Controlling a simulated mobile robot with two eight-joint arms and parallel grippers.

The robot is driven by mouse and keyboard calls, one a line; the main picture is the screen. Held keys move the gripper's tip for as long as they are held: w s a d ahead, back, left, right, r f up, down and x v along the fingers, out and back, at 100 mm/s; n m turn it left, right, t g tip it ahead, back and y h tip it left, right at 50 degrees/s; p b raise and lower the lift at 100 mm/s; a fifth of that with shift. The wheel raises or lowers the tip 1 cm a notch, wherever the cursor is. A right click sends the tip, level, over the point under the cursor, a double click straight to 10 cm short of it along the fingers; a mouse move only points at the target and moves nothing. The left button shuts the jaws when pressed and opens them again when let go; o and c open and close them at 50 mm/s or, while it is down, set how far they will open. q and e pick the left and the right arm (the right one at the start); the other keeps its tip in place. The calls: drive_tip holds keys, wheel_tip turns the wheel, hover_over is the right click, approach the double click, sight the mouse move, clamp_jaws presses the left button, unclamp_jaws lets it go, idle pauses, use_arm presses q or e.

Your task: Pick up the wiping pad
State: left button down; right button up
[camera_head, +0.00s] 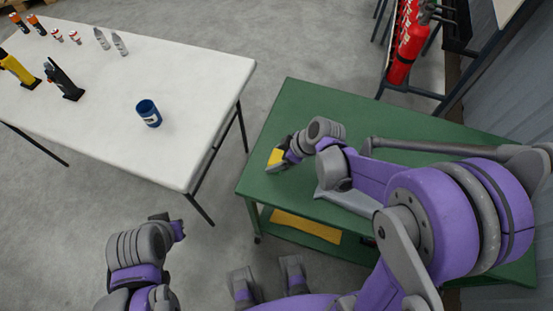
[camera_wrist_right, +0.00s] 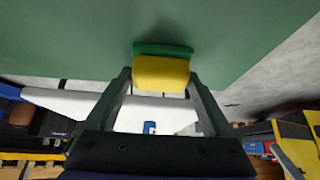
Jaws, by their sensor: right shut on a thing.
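The wiping pad (camera_head: 275,157) is a small yellow block over the left part of the green table. In the right wrist view the pad (camera_wrist_right: 161,73) shows a yellow body with a green layer along its far side. My right gripper (camera_head: 284,152) is shut on it, with one finger at each side of the yellow part. I cannot tell whether the pad touches the tabletop. My left gripper (camera_head: 178,229) is at the lower left, away from both tables, and its fingers are too unclear to judge.
The green table (camera_head: 300,100) has bare room behind my right arm. A grey flat item (camera_head: 350,200) lies under that arm. The white table (camera_head: 190,90) at left holds a blue mug (camera_head: 148,113) and several bottles and tools. A red extinguisher (camera_head: 407,50) stands at the back right.

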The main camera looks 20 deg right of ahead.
sight(277, 158)
drive_tip(key=shift+c, duration=0.4)
wheel_tip(277, 158, up, 10)
drive_tip(key=shift+r+p, duration=0.1)
drive_tip(key=shift+p, duration=0.85)
drive_tip(key=o, duration=1)
drive_tip(key=shift+c, duration=0.2)
drive_tip(key=c, duration=0.6)
drive_tip(key=shift+s, duration=0.1)
drive_tip(key=shift+c, duration=0.2)
